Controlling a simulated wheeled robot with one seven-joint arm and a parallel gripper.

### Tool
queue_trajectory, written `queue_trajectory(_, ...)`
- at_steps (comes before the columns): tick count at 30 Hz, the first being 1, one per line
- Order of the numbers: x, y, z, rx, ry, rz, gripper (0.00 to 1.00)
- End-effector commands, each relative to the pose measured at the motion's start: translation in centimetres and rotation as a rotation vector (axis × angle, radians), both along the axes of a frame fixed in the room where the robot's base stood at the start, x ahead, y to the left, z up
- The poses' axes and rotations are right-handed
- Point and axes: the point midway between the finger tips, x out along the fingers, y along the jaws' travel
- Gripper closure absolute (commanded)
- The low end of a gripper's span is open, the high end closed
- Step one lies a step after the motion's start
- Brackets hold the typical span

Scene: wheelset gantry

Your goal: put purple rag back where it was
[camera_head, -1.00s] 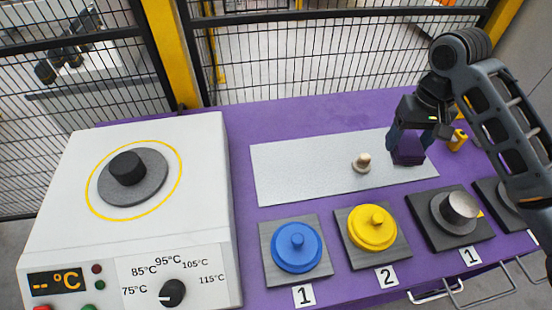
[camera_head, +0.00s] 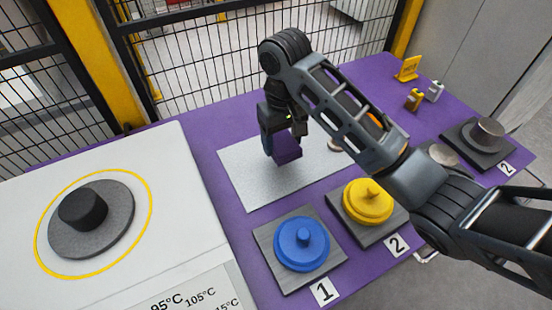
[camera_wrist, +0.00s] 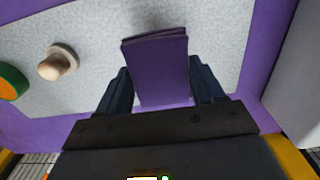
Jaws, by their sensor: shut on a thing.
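The purple rag (camera_head: 288,150) is a folded block held between the fingers of my gripper (camera_head: 282,137), over the left part of the light grey mat (camera_head: 250,182). In the wrist view the rag (camera_wrist: 160,68) stands between both dark fingers, its folded layers at the far edge, with mat behind it. A faint shadow lies on the mat beyond the rag. The rag looks close above the mat; I cannot tell whether it touches.
A beige knobbed piece (camera_head: 334,145) sits on the mat to the right. The blue disc (camera_head: 301,243) and yellow disc (camera_head: 368,201) stand on plates in front. The white heater (camera_head: 165,185) is left. A yellow sign (camera_head: 407,69) and small clips (camera_head: 414,99) are back right.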

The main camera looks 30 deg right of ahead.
Motion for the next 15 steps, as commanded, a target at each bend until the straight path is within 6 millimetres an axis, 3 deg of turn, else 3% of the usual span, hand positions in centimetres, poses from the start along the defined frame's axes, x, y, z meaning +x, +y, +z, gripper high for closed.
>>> queue_trajectory(7,0.4,1.3,-1.2,-0.001,0.001,-0.002,0.61)
queue_trajectory(15,0.4,1.2,-4.4,-0.002,0.0,-0.002,0.61)
